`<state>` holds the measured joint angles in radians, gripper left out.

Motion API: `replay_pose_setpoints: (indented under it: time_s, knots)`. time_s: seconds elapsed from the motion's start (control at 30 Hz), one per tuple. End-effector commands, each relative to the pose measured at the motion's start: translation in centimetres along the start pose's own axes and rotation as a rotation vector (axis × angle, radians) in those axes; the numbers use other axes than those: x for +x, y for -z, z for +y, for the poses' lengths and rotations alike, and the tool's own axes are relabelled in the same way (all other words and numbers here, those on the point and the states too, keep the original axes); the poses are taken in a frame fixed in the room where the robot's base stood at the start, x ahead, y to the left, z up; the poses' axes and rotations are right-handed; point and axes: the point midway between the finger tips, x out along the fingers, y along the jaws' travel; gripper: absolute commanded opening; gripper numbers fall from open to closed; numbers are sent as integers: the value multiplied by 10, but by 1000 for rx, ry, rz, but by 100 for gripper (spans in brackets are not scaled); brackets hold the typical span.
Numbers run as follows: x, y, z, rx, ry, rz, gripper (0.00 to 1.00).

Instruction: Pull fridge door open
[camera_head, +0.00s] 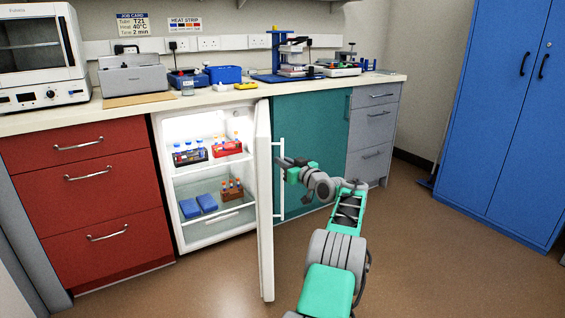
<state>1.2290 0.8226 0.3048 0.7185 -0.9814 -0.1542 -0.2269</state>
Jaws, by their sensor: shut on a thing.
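The small white fridge (163,190) under the counter stands open. Its door (264,200) is swung out toward me on the right side and shows almost edge-on. The long white door handle (281,180) is on the door's outer face, to the right. My gripper (283,162) is at the upper part of this handle and shut on it. The fingertips are small in this view. Inside, the upper shelf bears a dark rack (188,156) and a red rack (227,149) with tubes.
Red drawers (90,190) flank the fridge on the left. A teal cabinet (312,130) and grey drawers (373,130) are to the right. The counter (60,120) above holds lab devices. A blue cupboard (510,110) stands far right. The floor (430,260) in front is clear.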

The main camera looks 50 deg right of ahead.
Motion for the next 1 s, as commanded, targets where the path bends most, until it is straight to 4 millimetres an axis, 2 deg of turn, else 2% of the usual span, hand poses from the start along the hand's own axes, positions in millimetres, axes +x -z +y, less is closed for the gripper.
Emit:
replay_pose_setpoints:
  time_s: [0.23, 0.27, 0.53, 0.83, 1.0]
  knots:
    - [0, 3, 2, -4, -6, 4, 0]
    - [0, 4, 2, -4, -7, 5, 11]
    - [0, 2, 2, -2, -4, 3, 32]
    - [-3, 2, 2, -1, -4, 1, 32]
    - [-30, 5, 3, 0, -7, 1, 32]
